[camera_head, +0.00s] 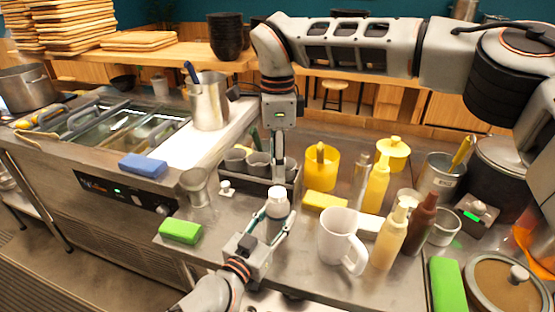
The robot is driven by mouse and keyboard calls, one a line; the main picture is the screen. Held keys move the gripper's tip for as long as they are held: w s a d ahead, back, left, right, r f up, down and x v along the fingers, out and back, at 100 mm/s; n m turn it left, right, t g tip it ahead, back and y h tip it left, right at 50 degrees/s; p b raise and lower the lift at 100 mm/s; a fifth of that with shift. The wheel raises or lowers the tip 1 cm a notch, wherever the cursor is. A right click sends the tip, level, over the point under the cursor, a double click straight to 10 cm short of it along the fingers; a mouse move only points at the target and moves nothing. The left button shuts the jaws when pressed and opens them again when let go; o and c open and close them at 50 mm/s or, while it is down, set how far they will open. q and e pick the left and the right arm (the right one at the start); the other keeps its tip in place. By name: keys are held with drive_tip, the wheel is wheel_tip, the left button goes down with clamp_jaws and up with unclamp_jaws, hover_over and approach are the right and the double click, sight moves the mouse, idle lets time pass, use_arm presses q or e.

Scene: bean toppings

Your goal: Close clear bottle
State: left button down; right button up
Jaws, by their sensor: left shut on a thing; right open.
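A bottle with a white top (277,203) stands upright at the counter's front middle. My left gripper (276,228) comes from below, its fingers closed around the bottle's body, which they partly hide. My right gripper (277,160) points down from above, with its fingers open over the bottle. Its tips are close to the white top; I cannot tell whether they touch it. Whether the white top is a seated cap or a loose one is too small to tell.
A grey caddy with cups (262,182) stands just behind. A clear glass vessel (197,193) is to the left. A green sponge (180,231) lies at front left.

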sight(278, 192)
wheel_tip(278, 192, down, 8)
drive_tip(key=shift+r, duration=0.15)
idle(0.3)
drive_tip(key=c, duration=1.2)
drive_tip(key=shift+o, duration=0.2)
drive_tip(key=m, duration=0.6)
drive_tip(key=shift+m, duration=0.3)
drive_tip(key=m, duration=0.3)
drive_tip(key=shift+m, duration=0.3)
drive_tip(key=m, duration=0.4)
drive_tip(key=shift+m, duration=0.3)
drive_tip(key=o, duration=1.2)
